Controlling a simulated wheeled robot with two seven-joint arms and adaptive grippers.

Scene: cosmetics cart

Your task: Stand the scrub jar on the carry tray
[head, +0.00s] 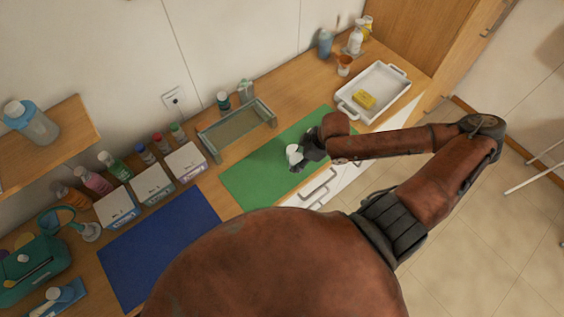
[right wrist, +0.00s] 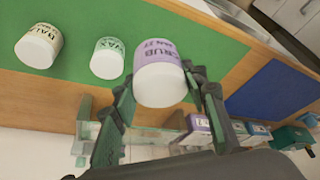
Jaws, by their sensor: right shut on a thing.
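The scrub jar (right wrist: 162,76), white with a purple label, is between the two dark fingers of my right gripper (right wrist: 163,90) in the right wrist view. In the head view the jar (head: 293,153) shows as a small white shape at the tip of my right gripper (head: 303,160), over the green mat. My right gripper is shut on it. Whether the jar still touches the mat, I cannot tell. The carry tray (head: 345,108), white with handles, lies at the back right with a yellow block in it. My left gripper is not in view.
A wax jar (right wrist: 107,60) and a balm jar (right wrist: 38,46) stand beside the scrub jar on the green mat (head: 247,185). A clear-sided bin (head: 237,133) is behind the mat. Bottles and an orange cup (head: 344,65) stand behind the tray. A blue mat (head: 160,245) is bare.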

